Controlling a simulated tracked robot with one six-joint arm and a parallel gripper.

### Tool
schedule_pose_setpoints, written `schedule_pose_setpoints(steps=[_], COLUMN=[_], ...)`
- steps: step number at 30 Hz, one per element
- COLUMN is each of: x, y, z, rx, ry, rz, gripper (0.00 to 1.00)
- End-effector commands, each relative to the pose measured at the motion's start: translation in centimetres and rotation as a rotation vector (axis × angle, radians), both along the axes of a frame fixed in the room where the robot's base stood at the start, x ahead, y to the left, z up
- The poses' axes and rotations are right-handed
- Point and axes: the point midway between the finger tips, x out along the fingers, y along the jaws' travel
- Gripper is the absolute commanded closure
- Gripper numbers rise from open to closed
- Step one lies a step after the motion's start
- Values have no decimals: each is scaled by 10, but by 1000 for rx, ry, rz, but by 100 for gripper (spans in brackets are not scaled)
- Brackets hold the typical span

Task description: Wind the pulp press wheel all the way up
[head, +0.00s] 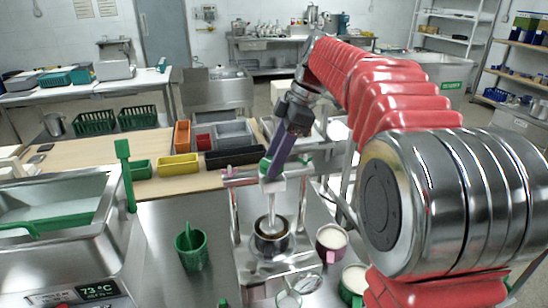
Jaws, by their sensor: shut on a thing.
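The pulp press stands in the middle of the head view, with a pale metal frame (236,215) and a crossbar (240,177) with pinkish ends. A light screw (272,207) runs down from the crossbar into a dark-rimmed steel pot (258,243). The wheel at the screw's top is mostly hidden; only a small green part (264,165) shows. My gripper (274,166), with purple fingers, reaches down from the upper right and is shut at this green part. The fingertips are small and partly hidden, so the exact grip is unclear.
A green cup (190,249) stands left of the press; a pink-handled mug (331,241) and a green mug (352,280) stand to its right. A steel tank (70,225) with an upright green handle (123,160) is at left. Several coloured bins (178,166) stand behind.

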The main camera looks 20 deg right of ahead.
Motion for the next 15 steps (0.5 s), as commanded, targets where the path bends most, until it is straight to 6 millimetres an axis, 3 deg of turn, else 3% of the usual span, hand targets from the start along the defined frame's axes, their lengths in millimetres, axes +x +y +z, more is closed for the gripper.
schedule_pose_setpoints(steps=[3,4,11,15], x=[0,0,0,0], y=[-1,-1,-1,0], z=[-1,-1,-1,-1], rx=[-3,-3,-2,-1], ry=[1,1,1,1], rz=[-2,-2,-2,-2], gripper=[76,52,36,35])
